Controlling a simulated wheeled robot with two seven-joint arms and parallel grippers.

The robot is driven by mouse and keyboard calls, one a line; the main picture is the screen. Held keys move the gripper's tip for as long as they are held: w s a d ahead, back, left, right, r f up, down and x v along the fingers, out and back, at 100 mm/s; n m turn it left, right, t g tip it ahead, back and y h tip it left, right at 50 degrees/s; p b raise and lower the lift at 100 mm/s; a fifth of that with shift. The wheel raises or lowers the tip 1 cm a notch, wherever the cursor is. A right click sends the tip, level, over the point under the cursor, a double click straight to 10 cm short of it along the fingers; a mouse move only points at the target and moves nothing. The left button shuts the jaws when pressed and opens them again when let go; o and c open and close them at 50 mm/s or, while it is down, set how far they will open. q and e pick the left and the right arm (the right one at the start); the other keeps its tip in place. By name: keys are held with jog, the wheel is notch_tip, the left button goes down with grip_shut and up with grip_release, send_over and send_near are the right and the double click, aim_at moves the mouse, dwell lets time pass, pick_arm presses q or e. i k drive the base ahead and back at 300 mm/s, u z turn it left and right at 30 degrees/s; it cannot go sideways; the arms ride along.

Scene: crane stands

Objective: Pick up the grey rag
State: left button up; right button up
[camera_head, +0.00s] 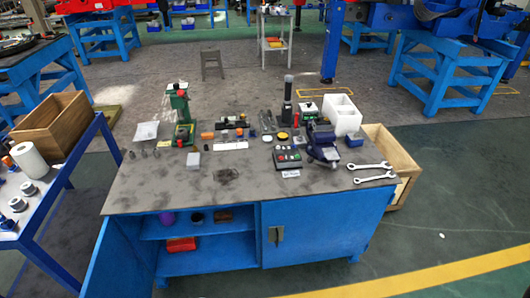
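A dark grey, crumpled flat patch (227,175) lies near the front middle of the workbench top (160,190); it may be the grey rag, but it is too small to be sure. A pale grey-white flat piece (147,131) lies at the back left of the same bench and could also be cloth. Neither of my grippers is in view.
A green press (181,112) stands behind. A blue cart (60,190) stands at left.

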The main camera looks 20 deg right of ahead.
aim_at(193, 161)
jog(key=z, duration=0.6)
jog(key=i, duration=1)
